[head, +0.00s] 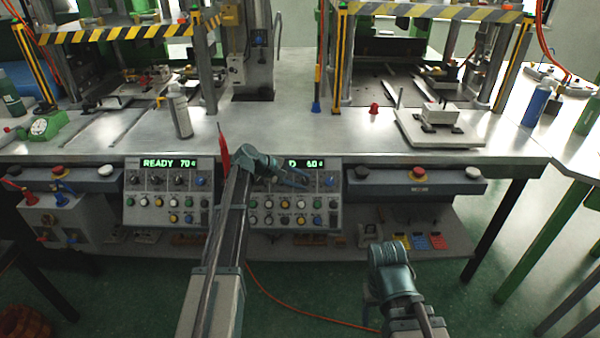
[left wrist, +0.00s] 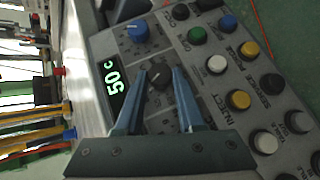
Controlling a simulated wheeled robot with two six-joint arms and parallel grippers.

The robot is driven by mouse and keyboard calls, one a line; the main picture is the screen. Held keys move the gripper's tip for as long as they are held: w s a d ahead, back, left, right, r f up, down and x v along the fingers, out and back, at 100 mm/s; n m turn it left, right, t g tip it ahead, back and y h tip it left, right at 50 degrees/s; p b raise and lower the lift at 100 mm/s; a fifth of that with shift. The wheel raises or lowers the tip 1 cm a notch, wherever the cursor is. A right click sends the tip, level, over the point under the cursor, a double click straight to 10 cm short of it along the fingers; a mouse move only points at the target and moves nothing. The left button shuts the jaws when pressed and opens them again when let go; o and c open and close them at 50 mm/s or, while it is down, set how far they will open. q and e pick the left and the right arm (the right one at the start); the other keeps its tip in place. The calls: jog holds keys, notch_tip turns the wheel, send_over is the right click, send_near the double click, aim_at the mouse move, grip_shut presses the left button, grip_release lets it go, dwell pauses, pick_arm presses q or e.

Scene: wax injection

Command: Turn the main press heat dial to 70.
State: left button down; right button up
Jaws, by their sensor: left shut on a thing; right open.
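The right control panel (head: 262,214) has a green readout (head: 312,163), partly hidden by my left arm, that seems to read 60 °C. In the left wrist view the turned readout (left wrist: 115,80) looks like 50 or 60 °C. My left gripper (head: 305,184) is at this panel's upper knob row. In the left wrist view its two blue fingers (left wrist: 159,76) are shut around a small black dial (left wrist: 158,80), one on each side. My right gripper (head: 372,295) is open and empty, low in front of the bench; its fingers barely show.
The left control panel (head: 165,203) reads READY 70 °C. Near the held dial are a blue knob (left wrist: 137,31) and several push buttons. A red-tipped tool (head: 223,150) stands near my left arm.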

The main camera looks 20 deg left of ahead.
pick_arm(q)
jog(key=m+g+p, duration=0.1)
jog(key=m+g+y+p, duration=0.1)
jog(key=p, duration=0.1)
jog(key=r+m+g+y+p, duration=0.1)
jog(key=m+p, duration=0.1)
jog(key=shift+w+d, duration=0.3)
jog(key=shift+w, duration=0.05)
jog(key=shift+d+m+g+y+p, duration=0.15)
jog(key=shift+m+g+y+p, duration=0.85)
jog(key=shift+y, duration=0.1)
jog(key=shift+d+f+m+g+y+p, duration=0.1)
jog(key=shift+m+g+y+p, duration=0.25)
jog(key=shift+m+y, duration=0.2)
jog(key=c, duration=0.5)
grip_release()
jog(key=shift+w, duration=0.1)
